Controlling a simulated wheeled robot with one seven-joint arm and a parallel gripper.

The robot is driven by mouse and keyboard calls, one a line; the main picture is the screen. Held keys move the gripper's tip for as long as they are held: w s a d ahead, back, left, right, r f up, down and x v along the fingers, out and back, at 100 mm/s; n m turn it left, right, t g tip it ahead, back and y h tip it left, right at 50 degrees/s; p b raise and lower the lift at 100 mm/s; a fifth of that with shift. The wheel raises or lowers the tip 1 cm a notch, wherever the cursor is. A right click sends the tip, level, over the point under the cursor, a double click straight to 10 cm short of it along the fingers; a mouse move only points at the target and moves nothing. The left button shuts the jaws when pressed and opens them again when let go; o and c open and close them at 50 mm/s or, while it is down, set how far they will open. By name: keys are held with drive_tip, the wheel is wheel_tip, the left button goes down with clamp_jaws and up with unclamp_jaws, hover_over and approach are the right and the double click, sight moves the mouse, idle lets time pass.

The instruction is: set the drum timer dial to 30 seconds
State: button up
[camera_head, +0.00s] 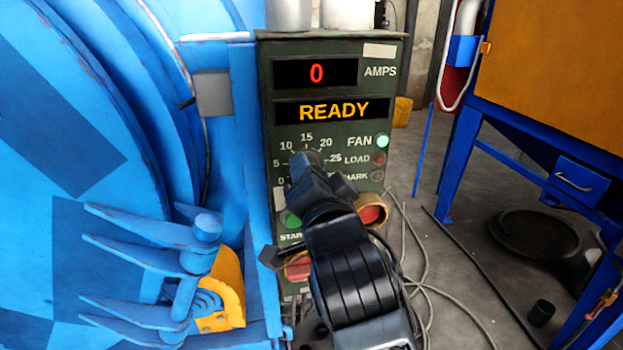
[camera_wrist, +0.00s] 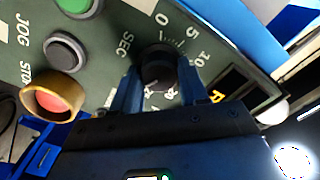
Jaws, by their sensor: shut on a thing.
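The black timer dial (camera_wrist: 158,66) sits on the dark green control panel (camera_head: 268,130). In the wrist view the two fingers of my gripper (camera_wrist: 158,86) are shut on the dial, one on each side. Its scale shows 0, 5 and 10 there, with SEC beside it. In the head view my gripper (camera_head: 308,165) covers the dial; marks 0 to 25 show around it, and a 30 mark cannot be made out. I cannot tell which number the dial's pointer is at.
The displays read 0 AMPS and READY (camera_head: 333,111). The green FAN lamp (camera_head: 382,141) is lit. A red button in a yellow collar (camera_head: 372,214) and a green button (camera_head: 291,219) lie close below the dial. The blue drum machine (camera_head: 90,130) stands left.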

drive_tip(key=shift+f+m, duration=0.15)
drive_tip(key=shift+m, duration=0.15)
drive_tip(key=o, duration=1)
drive_tip(key=shift+o, duration=0.2)
drive_tip(key=p+v, duration=0.1)
drive_tip(key=v, duration=0.6)
drive_tip(key=shift+s, duration=0.4)
drive_tip(key=shift+d, duration=0.1)
